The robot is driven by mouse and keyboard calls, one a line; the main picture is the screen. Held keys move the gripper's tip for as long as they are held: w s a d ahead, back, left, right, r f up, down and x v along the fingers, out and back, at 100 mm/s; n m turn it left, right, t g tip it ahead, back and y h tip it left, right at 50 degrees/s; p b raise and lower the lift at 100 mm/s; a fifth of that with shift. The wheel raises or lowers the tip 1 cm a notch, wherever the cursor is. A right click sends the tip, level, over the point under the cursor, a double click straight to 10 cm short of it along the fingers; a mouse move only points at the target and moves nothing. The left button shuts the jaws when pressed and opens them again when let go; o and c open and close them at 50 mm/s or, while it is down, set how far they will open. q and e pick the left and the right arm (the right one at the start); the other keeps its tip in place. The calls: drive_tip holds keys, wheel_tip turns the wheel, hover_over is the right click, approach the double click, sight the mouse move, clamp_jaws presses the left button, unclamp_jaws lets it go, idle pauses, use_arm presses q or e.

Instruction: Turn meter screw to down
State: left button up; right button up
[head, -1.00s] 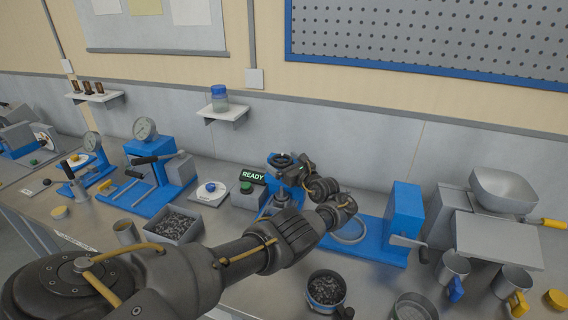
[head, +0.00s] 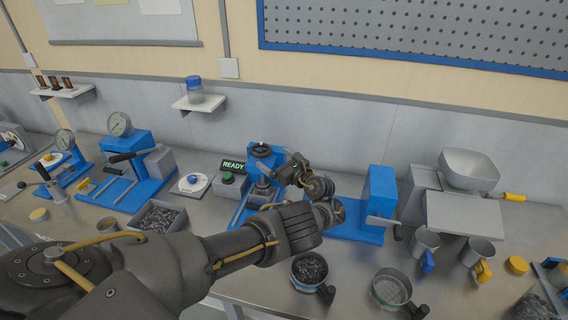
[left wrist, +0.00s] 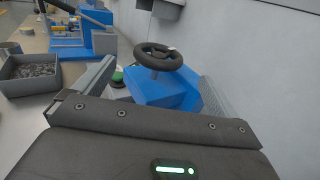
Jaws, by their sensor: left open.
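A black handwheel (head: 262,147), which I take to be the meter screw, sits on top of a blue machine (head: 265,160) at mid-bench in the head view. The wheel also shows in the left wrist view (left wrist: 158,57), with a small pale mark on its far right rim. My left gripper (head: 284,172) is open, just right of and nearer than the wheel, apart from it. The machine's lower front is partly hidden by my left arm. My right gripper is out of view.
A green button (head: 227,178) under a lit READY sign (head: 233,165) stands left of the machine. A blue press (head: 378,200) stands to the right. A bin of dark granules (head: 158,217) and a cup of granules (head: 309,268) are nearer on the bench.

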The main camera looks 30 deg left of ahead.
use_arm(q)
drive_tip(key=shift+p+v, duration=0.45)
drive_tip(key=shift+v, duration=1.6)
drive_tip(key=shift+s, duration=0.1)
